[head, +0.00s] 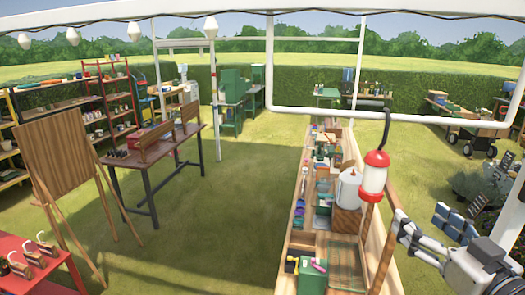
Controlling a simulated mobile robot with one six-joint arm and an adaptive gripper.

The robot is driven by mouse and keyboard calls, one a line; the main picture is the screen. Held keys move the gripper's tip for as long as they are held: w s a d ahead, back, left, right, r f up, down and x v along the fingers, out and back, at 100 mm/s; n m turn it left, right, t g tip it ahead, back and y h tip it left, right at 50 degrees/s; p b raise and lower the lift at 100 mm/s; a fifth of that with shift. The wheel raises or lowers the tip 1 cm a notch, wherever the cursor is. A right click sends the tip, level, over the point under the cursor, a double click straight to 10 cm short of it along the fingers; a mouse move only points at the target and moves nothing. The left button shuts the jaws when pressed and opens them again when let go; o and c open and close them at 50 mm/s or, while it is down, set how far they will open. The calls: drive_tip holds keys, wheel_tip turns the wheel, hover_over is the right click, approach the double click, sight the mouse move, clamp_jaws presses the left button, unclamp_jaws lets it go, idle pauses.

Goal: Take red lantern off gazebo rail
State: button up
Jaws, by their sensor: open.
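The red lantern (373,178) has a red cap, a pale body and a red base. It hangs upright by a dark hook (387,128) from the white gazebo rail (330,113). My gripper (402,226) is at the lower right, pointing left, open and empty. In the picture it is below and to the right of the lantern, apart from it. Its depth relative to the lantern is hard to tell.
A long wooden trough table (297,225) with boxes and a white jug (348,188) stands below the lantern. A wooden easel (58,135), a dark table (150,165) and red shelves (105,85) are at left. Open grass (225,200) lies between.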

sight(381, 183)
drive_tip(key=w, duration=0.4)
drive_tip(key=w+a, duration=0.1)
drive_tip(key=w, duration=0.2)
drive_tip(key=w+r, duration=0.1)
drive_tip(key=w, duration=0.3)
drive_tip(key=shift+w+a+p, duration=0.2)
drive_tip(key=shift+w+p, duration=0.15)
drive_tip(key=w, duration=0.3)
drive_tip(key=w+a, duration=0.1)
drive_tip(key=w, duration=0.1)
drive_tip(key=shift+w+f+p, duration=0.1)
drive_tip(key=shift+f+p, duration=0.15)
drive_tip(key=shift+p, duration=0.15)
drive_tip(key=shift+c, duration=0.6)
drive_tip(key=c, duration=1.2)
drive_tip(key=shift+c, duration=0.3)
